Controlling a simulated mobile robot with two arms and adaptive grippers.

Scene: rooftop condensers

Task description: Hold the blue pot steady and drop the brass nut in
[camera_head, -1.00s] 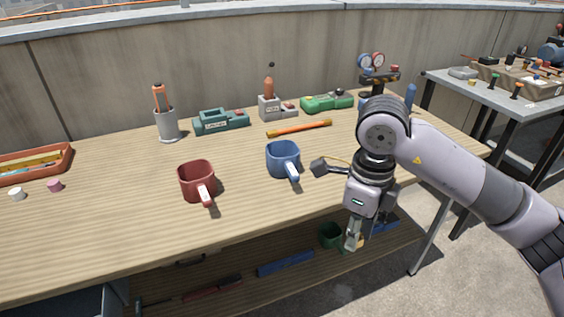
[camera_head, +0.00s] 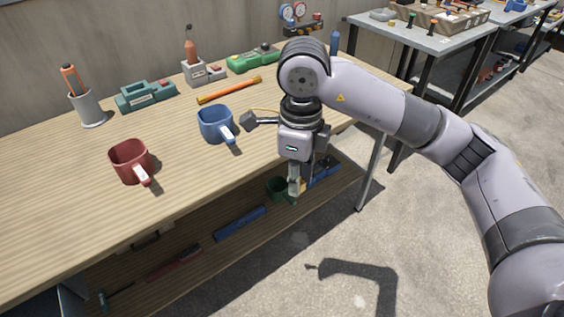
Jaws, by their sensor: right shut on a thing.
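The blue pot (camera_head: 216,125) stands upright on the wooden workbench, its pale-topped handle pointing toward the front right. My right gripper (camera_head: 296,188) points down beyond the bench's front edge, to the right of and nearer than the pot, clear of it. Its jaws are shut on a small brass-coloured thing (camera_head: 302,186), which looks like the brass nut; the fingers hide most of it. My left gripper is not in view, and nothing touches the pot.
A red mug (camera_head: 130,161) stands left of the pot. A dark grey tool (camera_head: 262,120) lies close to the pot's right. Behind are an orange bar (camera_head: 229,90), a grey holder (camera_head: 87,109) and teal and green blocks. A lower shelf holds a green cup (camera_head: 279,189).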

